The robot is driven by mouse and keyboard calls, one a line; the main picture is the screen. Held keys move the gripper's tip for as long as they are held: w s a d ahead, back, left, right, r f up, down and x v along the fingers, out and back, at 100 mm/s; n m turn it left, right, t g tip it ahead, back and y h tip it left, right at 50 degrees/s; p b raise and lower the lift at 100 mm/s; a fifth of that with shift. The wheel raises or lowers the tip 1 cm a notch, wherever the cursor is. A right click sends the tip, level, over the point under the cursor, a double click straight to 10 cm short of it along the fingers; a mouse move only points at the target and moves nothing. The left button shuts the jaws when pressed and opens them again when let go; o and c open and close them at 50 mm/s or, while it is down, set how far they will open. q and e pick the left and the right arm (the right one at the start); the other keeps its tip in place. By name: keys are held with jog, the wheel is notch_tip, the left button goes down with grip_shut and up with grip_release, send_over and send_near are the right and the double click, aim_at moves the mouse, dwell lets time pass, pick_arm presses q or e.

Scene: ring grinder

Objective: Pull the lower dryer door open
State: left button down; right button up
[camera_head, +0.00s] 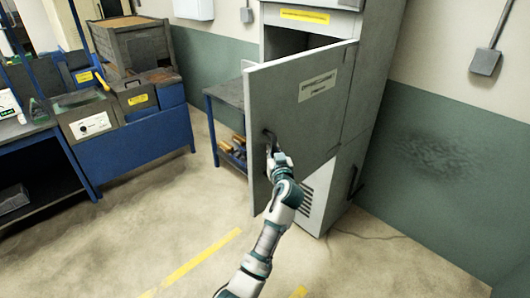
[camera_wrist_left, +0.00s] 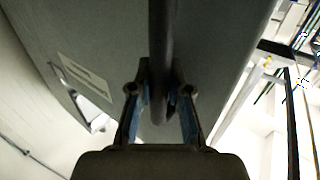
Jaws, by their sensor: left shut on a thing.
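The dryer (camera_head: 376,75) is a tall grey cabinet against the wall. Its grey door (camera_head: 305,120), with a white label, stands swung open, and a dark gap shows above it. My left gripper (camera_head: 272,150) is at the dark handle (camera_head: 267,136) near the door's left edge. In the left wrist view, the fingers of my left gripper (camera_wrist_left: 160,88) are shut on the dark bar handle (camera_wrist_left: 158,45), one on each side. The door's face (camera_wrist_left: 105,40) fills much of that view. My right gripper is not in view.
Below the door is a pale vented panel (camera_head: 317,205), with another dark handle (camera_head: 356,180) to its right. A blue-legged table (camera_head: 228,92) stands behind the door's left side. Blue workbenches (camera_head: 130,125) are at left. The floor (camera_head: 150,215) at left front is clear.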

pick_arm(q)
jog(key=shift+s+d+y, duration=0.3)
jog(key=shift+s+d, duration=0.4)
jog(key=shift+d, duration=0.15)
jog(key=c, duration=1.1)
grip_release()
jog(key=shift+a, duration=0.15)
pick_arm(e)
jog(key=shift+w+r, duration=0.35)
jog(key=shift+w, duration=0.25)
pick_arm(q)
jog(key=shift+s, duration=0.1)
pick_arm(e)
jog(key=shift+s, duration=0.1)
pick_arm(q)
jog(key=v, duration=1.2)
jog(key=shift+f, duration=0.2)
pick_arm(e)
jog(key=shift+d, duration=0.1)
